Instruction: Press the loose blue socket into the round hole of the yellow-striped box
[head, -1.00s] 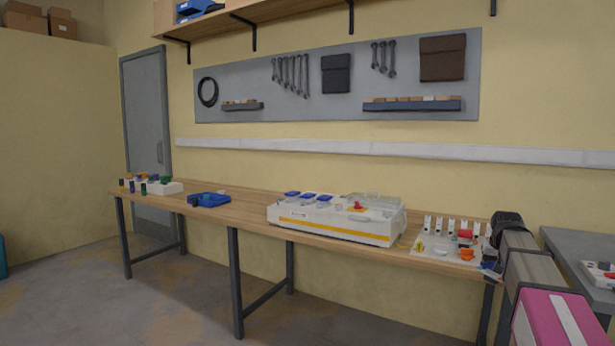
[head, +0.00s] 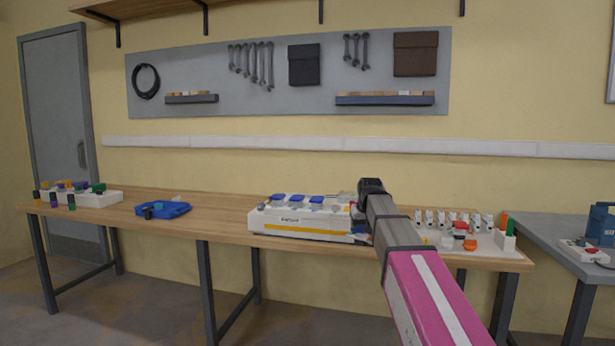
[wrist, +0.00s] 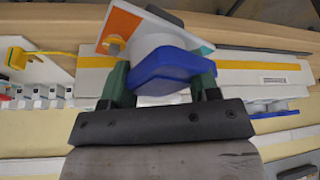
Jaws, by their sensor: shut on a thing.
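The white box with a yellow stripe (head: 268,219) stands on the wooden bench, left of my arm. Several blue-lidded sockets (head: 316,200) are on its top. In the head view my arm covers the box's right end, and I cannot make out my fingers or the round hole. In the wrist view my gripper (wrist: 161,82) is shut on the loose blue socket (wrist: 166,66), which has a blue face and a pale round body. The striped box (wrist: 232,76) lies behind it there. I cannot tell whether the socket touches the box.
A white panel with orange and teal corners (wrist: 119,27) lies just beyond the socket. A blue tray (head: 176,210) and a white block with coloured pieces (head: 98,199) are on the left bench. A white board with several small parts (head: 490,243) lies right of my arm. Bench between tray and box is clear.

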